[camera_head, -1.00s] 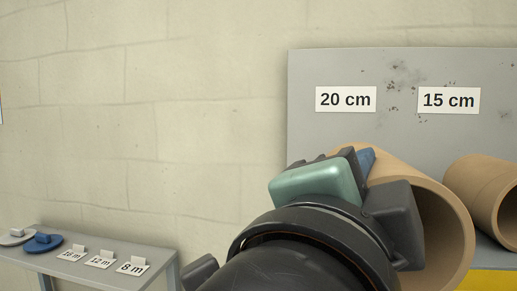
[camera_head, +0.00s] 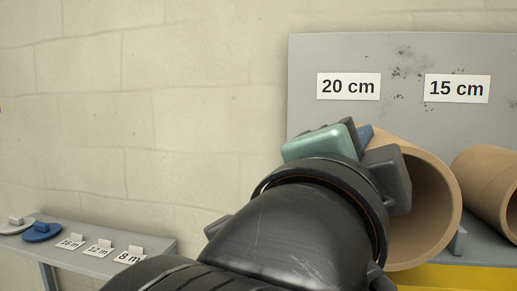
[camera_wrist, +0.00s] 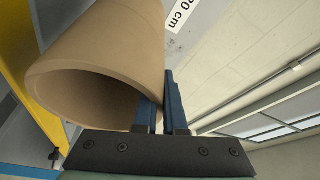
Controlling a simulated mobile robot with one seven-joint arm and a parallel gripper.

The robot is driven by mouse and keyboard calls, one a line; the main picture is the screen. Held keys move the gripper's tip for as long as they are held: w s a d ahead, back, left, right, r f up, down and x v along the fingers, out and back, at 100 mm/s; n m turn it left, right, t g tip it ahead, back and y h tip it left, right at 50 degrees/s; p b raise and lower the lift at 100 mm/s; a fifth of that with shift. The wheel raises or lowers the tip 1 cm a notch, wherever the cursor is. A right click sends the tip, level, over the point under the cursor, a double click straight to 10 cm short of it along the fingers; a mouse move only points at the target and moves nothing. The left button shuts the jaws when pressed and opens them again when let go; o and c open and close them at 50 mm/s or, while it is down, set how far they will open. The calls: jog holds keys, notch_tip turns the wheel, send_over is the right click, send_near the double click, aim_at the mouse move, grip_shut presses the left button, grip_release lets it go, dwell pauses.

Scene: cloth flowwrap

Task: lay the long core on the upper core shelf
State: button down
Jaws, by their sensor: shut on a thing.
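The long core, a wide brown cardboard tube (camera_head: 432,165), lies below the "20 cm" label, its open end facing me. It also shows in the wrist view (camera_wrist: 105,50). My gripper (camera_wrist: 157,88) is shut on the wall of its near end, with blue fingers either side of the wall. In the head view my wrist hides the core's left side and most of the fingers. The grey shelf (camera_head: 482,249) with a yellow front edge runs under the core. I cannot tell whether the core touches it.
A second brown core (camera_head: 490,185) sits to the right, below the "15 cm" label (camera_head: 457,88). A small grey stop (camera_head: 457,241) stands between the cores. A grey back panel (camera_head: 300,80) rises behind. A low grey table (camera_head: 150,247) with tags and discs stands at left.

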jog(key=w, duration=0.3)
jog(key=w+d, duration=0.1)
jog(key=w, duration=0.2)
jog(key=w+d, duration=0.1)
jog(key=w, duration=0.2)
jog(key=shift+d+r, duration=0.1)
jog(key=shift+d, duration=0.15)
jog(key=shift+s+f+b, duration=0.1)
jog(key=shift+f+b, duration=0.6)
jog(key=shift+f, duration=0.05)
jog(key=shift+f+b, duration=0.75)
jog(key=shift+f, duration=0.05)
jog(key=c, duration=0.9)
grip_release()
jog(key=shift+s, duration=0.1)
jog(key=shift+f, duration=0.1)
jog(key=shift+s+a+f+b, duration=0.15)
jog(key=shift+s+a+b, duration=0.15)
jog(key=shift+b, duration=0.05)
jog(key=b+v, duration=0.5)
jog(key=v, duration=0.7)
jog(key=shift+b, duration=0.3)
